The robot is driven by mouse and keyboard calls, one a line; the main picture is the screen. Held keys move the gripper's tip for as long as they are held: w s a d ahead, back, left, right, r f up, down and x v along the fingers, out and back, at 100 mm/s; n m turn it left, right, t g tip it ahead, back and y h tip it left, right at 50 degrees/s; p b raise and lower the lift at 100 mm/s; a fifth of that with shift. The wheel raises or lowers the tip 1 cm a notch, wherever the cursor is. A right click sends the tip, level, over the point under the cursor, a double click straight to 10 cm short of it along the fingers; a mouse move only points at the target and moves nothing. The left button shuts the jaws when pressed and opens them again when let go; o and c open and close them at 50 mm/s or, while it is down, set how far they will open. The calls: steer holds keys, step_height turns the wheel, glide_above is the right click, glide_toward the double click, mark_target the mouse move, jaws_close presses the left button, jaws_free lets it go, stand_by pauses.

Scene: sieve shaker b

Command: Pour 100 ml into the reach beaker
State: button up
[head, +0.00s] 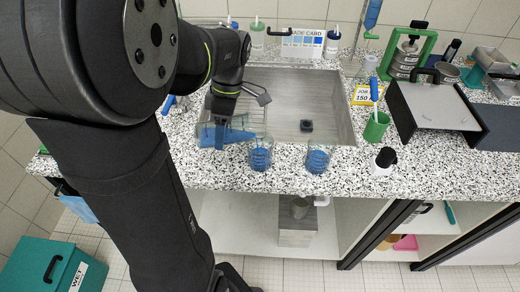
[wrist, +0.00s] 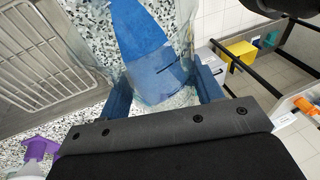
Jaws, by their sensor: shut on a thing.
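My gripper (head: 220,132) is shut on a clear vessel (head: 207,134) holding blue liquid, over the counter at the left front of the sink. In the wrist view its two blue fingers (wrist: 160,75) press the sides of the clear vessel, and the blue liquid (wrist: 140,45) shows between them. The vessel looks tilted on its side. One beaker (head: 260,157) with blue liquid stands just right of the held vessel. A second beaker (head: 318,159) with blue liquid stands further right. I cannot tell which is the reach beaker, nor read any level marks.
The steel sink (head: 300,95) lies behind the beakers. A green cup (head: 376,126) and a white, black-capped bottle (head: 384,161) stand to the right. A yellow card (head: 367,94) reads JOB 150. The counter's front edge is close to the beakers.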

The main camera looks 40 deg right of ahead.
steer(key=shift+w+a+f+g+h, duration=0.25)
steer(key=shift+f+g+h, duration=0.15)
steer(key=shift+f+h, duration=0.1)
steer(key=shift+w+a+f+g+h, duration=0.15)
steer(key=shift+a+f+g+h, duration=0.1)
steer(key=shift+f+g+h, duration=0.2)
steer(key=shift+d+f, duration=0.1)
steer(key=shift+g+h+b, duration=0.35)
steer(key=shift+g+h, duration=0.3)
steer(key=shift+h, duration=0.2)
steer(key=shift+s+d+f+m+g+h, duration=0.1)
steer(key=shift+f+m+g+h, duration=0.2)
steer(key=shift+f+g+h, duration=0.25)
steer(key=shift+f+g+h+b, duration=0.15)
steer(key=shift+g+h+b, duration=0.3)
steer(key=shift+h+b, duration=0.15)
steer(key=shift+w+a+f+g+h, duration=0.25)
steer(key=shift+a+f+g+h, duration=0.1)
steer(key=shift+f+g+h, duration=0.25)
steer(key=g+h, duration=0.1)
steer(key=w+a+m+g+h+b, duration=0.1)
steer(key=shift+f+g+h+b, duration=0.3)
steer(key=shift+f+h, duration=0.05)
steer(key=shift+f, duration=0.05)
steer(key=shift+w+a+f+g+h+b, duration=0.1)
steer(key=shift+a+f+g+h+b, duration=0.1)
steer(key=shift+g+h+b, duration=0.3)
